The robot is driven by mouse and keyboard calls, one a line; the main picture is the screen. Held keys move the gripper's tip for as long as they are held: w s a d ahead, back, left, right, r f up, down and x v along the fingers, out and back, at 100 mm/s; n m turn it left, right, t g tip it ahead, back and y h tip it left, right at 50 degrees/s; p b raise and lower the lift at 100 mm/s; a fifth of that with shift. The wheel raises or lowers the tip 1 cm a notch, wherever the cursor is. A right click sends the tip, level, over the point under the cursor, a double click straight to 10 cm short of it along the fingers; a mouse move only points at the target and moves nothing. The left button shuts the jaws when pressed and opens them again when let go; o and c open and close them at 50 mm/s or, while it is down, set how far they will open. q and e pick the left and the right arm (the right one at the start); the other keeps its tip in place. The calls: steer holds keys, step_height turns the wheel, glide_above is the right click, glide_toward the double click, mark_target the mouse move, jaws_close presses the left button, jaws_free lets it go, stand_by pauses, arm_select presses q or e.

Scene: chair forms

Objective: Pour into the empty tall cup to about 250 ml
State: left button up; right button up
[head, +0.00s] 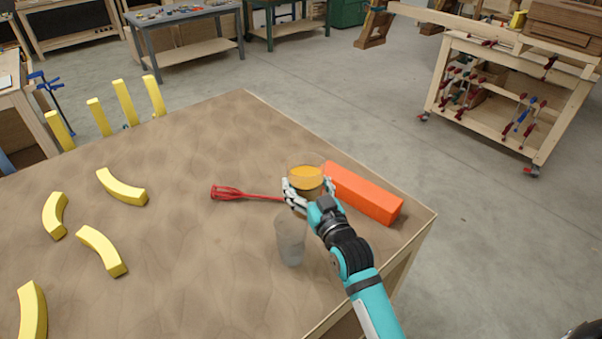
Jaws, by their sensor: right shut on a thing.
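A tall, greyish see-through cup (290,240) stands upright on the table near its right front side. It looks empty. My right gripper (305,190) is shut on a clear cup (306,174) that holds orange-yellow contents. This held cup looks about upright, just behind the tall cup in the picture. My gripper hides its lower part, so I cannot tell whether it touches the table. My left gripper is not in view.
An orange block (365,194) lies close to the right of my gripper. A red whisk-like tool (245,194) lies to the left. Several yellow curved pieces (122,187) lie at the table's left. The brown table (190,270) is clear left of the tall cup.

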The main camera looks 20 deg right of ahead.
steer(key=shift+w+d, duration=0.2)
steer(key=shift+w, duration=0.05)
steer(key=shift+s+d+r+n, duration=0.15)
steer(key=shift+s+r+n, duration=0.1)
steer(key=shift+n, duration=0.25)
steer(key=shift+s+d+r+n+b, duration=0.45)
steer(key=shift+s+n+b, duration=0.25)
steer(key=shift+n, duration=0.2)
steer(key=shift+w+d+n+b, duration=0.1)
steer(key=shift+d+n+b, duration=0.25)
steer(key=shift+n, duration=0.55)
steer(key=shift+w, duration=0.35)
steer(key=shift+s+r+n, duration=0.15)
steer(key=shift+s+n, duration=0.1)
steer(key=shift+n, duration=0.05)
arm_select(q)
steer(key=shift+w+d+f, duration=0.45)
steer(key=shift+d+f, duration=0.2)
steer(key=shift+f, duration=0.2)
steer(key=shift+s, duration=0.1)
arm_select(e)
steer(key=shift+w, duration=0.1)
